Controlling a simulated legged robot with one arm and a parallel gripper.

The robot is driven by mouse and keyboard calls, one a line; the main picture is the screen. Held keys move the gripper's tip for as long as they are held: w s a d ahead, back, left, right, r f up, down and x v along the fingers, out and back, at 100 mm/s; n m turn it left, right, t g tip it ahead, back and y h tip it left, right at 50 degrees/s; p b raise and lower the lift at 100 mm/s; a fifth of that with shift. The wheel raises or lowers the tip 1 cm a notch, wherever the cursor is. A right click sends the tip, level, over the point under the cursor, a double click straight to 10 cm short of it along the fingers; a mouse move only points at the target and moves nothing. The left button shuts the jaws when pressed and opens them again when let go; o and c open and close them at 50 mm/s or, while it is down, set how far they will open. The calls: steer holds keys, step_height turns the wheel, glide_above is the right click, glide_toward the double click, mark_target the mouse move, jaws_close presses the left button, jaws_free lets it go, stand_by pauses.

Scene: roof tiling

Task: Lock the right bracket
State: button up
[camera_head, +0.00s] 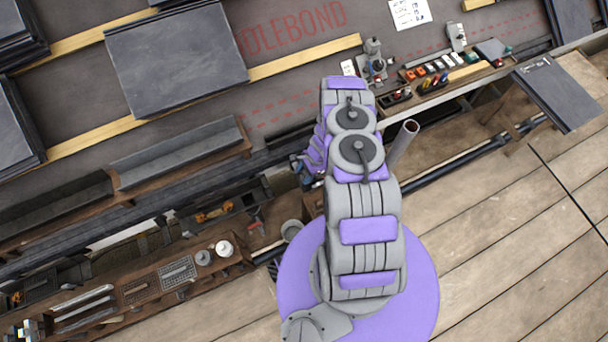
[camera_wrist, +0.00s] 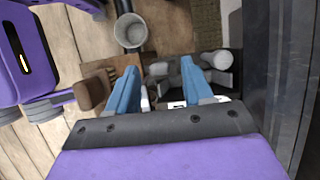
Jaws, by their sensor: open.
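My gripper (camera_wrist: 160,66) shows in the wrist view with its two blue fingers apart and nothing held between them. Grey rounded parts (camera_wrist: 165,78) and dark fittings (camera_wrist: 215,72) lie beyond and beside the fingers; I cannot tell what they are or whether the fingers touch them. In the head view my arm hides most of the gripper. A grey metal fixture (camera_head: 374,62) stands upright at the roof edge beyond my arm. A smaller grey fixture (camera_head: 457,36) stands farther right. I cannot tell which of these, if either, is the right bracket.
Dark slates (camera_head: 175,57) lie across wooden battens (camera_head: 305,57) on the roof. A tool tray (camera_head: 440,77) sits right of the grey fixture. A leaning slate (camera_head: 556,92) stands at right. A parts bench (camera_head: 130,290) is lower left. Plank floor (camera_head: 500,220) is clear at right.

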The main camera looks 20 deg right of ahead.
steer(key=shift+a+f, duration=0.15)
steer(key=shift+a, duration=0.15)
steer(key=shift+d, duration=0.15)
steer(key=c, duration=0.6)
jaws_close()
